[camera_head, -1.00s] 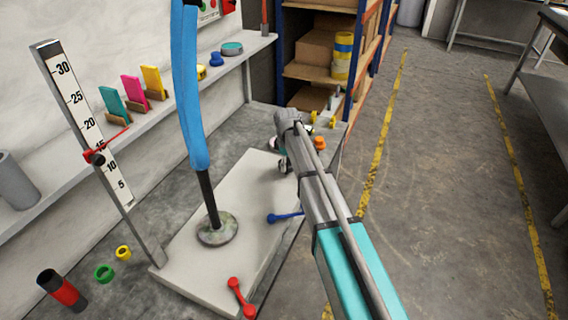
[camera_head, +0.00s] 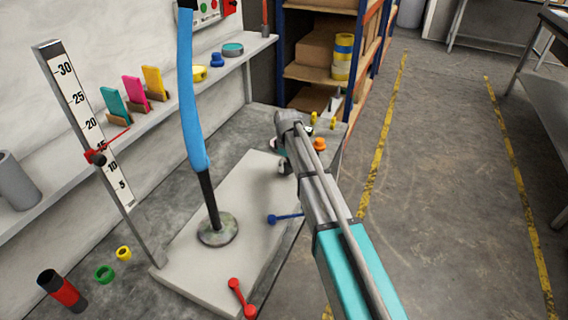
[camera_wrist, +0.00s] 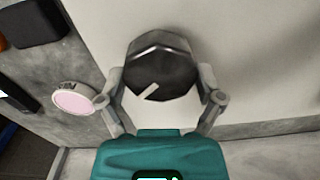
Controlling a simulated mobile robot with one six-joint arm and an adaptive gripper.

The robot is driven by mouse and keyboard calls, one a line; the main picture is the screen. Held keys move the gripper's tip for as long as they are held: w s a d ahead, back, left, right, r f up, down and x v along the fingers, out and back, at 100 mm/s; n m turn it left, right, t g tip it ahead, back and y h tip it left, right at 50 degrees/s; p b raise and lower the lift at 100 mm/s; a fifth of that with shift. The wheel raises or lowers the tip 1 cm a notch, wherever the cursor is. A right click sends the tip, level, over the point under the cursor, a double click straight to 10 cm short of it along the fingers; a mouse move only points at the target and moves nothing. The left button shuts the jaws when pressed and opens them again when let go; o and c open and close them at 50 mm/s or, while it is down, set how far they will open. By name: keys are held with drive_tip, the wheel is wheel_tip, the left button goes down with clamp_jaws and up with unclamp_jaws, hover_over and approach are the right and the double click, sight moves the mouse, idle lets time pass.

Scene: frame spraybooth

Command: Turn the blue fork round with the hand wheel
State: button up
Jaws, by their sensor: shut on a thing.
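The blue fork (camera_head: 187,95) rises on a black rod from a round base (camera_head: 218,231) on a pale plate (camera_head: 205,270). Its top runs out of the head view and it looks nearly edge-on. The hand wheel (camera_wrist: 160,65) is a dark, faceted knob with a white pointer mark, seen in the wrist view. My gripper (camera_wrist: 162,75) is shut on it, with one finger on each side. In the head view my arm hides most of the gripper and the wheel. In the wrist view the pointer mark slants down to the left.
A scale post (camera_head: 95,140) with a red pointer stands left of the fork. A pink disc (camera_wrist: 73,98) lies left of the wheel. The floor at right is clear.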

drive_tip(key=m, duration=0.4)
drive_tip(key=shift+w+d, duration=0.2)
drive_tip(key=shift+d, duration=0.05)
drive_tip(key=shift+m, duration=1.9)
drive_tip(key=o, duration=0.9)
drive_tip(key=shift+c, duration=0.2)
drive_tip(key=shift+s+a, duration=0.1)
